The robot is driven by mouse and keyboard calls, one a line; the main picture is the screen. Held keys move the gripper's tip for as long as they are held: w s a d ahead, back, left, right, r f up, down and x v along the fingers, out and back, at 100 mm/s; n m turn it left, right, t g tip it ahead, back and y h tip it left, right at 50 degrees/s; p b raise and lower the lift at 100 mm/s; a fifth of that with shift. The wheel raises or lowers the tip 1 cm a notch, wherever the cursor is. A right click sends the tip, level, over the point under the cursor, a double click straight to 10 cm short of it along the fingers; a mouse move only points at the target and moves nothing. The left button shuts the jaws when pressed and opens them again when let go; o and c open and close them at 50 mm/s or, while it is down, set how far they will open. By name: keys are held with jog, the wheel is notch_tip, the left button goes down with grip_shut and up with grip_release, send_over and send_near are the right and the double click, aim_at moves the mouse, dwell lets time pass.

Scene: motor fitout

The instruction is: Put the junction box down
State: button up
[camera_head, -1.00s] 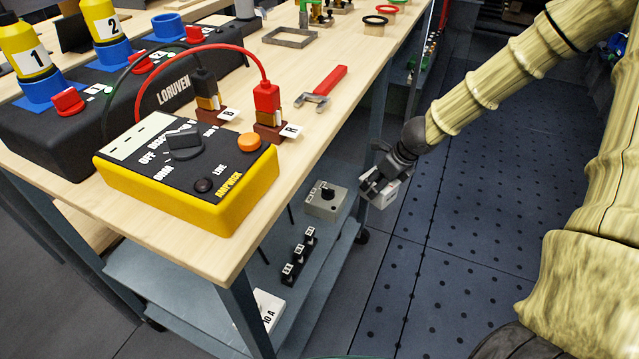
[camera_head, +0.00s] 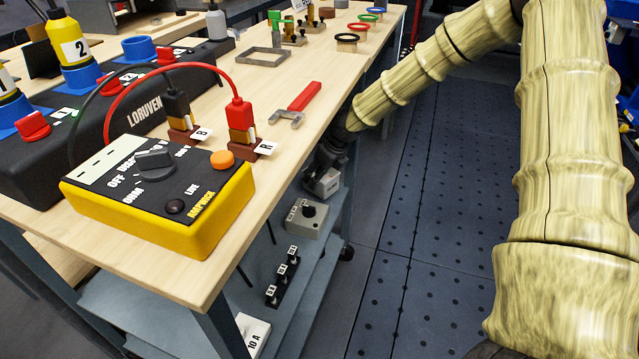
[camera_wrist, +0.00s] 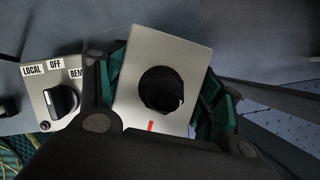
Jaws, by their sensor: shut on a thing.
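The junction box is a light grey box with a round black opening and a small red mark, seen close up in the wrist view (camera_wrist: 158,85). My gripper (camera_wrist: 165,85) is shut on it, with dark green finger pads against its two sides. In the head view the junction box (camera_head: 324,184) is a small grey block below my dark gripper (camera_head: 326,165), beside the bench's right edge and over or near the lower shelf. I cannot tell whether it touches the shelf.
A grey switch box marked LOCAL, OFF (camera_head: 305,218) stands on the lower shelf (camera_head: 290,285), close to the held box; it also shows in the wrist view (camera_wrist: 55,95). Several black terminals (camera_head: 283,278) stand nearer. A yellow meter (camera_head: 165,195) and an open-ended red wrench (camera_head: 300,102) lie on the benchtop (camera_head: 215,280).

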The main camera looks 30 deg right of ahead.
aim_at(327, 175)
jog(key=f, duration=0.1)
jog(key=f+b, duration=0.2)
jog(key=shift+w+f, duration=0.25)
jog(key=shift+f, duration=0.1)
jog(key=shift+r, duration=0.1)
jog(key=o, duration=1.2)
jog(key=shift+o, duration=0.2)
jog(key=shift+p+v, duration=1.55)
jog(key=shift+v, duration=2.2)
jog(key=shift+a, duration=0.1)
